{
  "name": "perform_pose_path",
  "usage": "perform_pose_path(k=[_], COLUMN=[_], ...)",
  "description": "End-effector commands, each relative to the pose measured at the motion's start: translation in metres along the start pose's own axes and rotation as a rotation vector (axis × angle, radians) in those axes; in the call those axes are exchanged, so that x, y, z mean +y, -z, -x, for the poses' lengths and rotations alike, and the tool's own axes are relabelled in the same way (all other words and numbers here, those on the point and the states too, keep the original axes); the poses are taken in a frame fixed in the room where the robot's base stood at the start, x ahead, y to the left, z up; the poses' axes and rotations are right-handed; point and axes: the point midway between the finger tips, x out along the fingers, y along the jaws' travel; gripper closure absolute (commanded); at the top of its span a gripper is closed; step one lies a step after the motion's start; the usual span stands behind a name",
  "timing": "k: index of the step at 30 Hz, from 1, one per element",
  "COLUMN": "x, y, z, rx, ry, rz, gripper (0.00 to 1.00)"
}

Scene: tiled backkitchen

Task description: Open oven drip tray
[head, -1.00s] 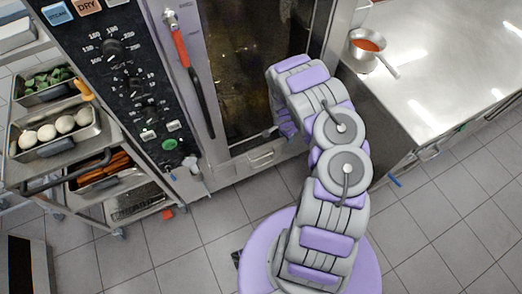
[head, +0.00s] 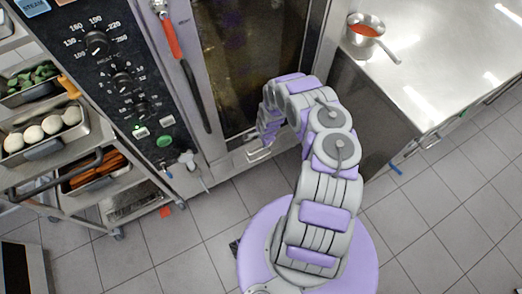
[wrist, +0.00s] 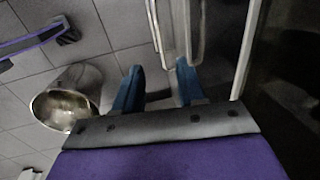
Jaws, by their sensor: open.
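The oven drip tray is at the foot of the oven, below the glass door (head: 237,70), with its small metal handle (head: 260,153) at the front. My gripper (wrist: 160,66) is open, with two blue fingers. In the head view it hangs beside the handle and partly hides that area. In the wrist view pale metal bars (wrist: 155,30) run down toward the gap between the fingertips. I cannot tell whether a finger touches them. Nothing is held between the jaws.
A steel worktop (head: 430,60) with a pan of red sauce (head: 365,30) stands to the right. A trolley (head: 95,190) with food trays stands left. The oven door handle (head: 195,95) hangs above. A metal bucket-like vessel (wrist: 65,100) shows in the wrist view. Tiled floor is free in front.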

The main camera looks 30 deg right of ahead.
Motion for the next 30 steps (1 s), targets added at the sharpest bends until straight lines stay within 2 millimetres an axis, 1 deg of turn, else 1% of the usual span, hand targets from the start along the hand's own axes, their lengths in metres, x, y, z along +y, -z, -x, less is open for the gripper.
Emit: perform_pose_path(k=[1,3,9,14,21,25,30], x=[0.001,0.001,0.001,0.001,0.0,0.0,0.0], y=[-0.002,-0.002,-0.001,-0.001,0.0,0.0,0.0], z=[-0.016,-0.03,-0.067,-0.091,-0.11,-0.114,-0.114], rx=[-0.002,-0.002,-0.001,-0.001,-0.001,0.0,0.0], ry=[0.0,-0.001,0.0,0.001,0.001,0.0,0.0], rz=[0.003,0.001,0.001,0.001,0.001,0.001,0.001], gripper=[0.6,0.6,0.6,0.6,0.6,0.6,0.6])
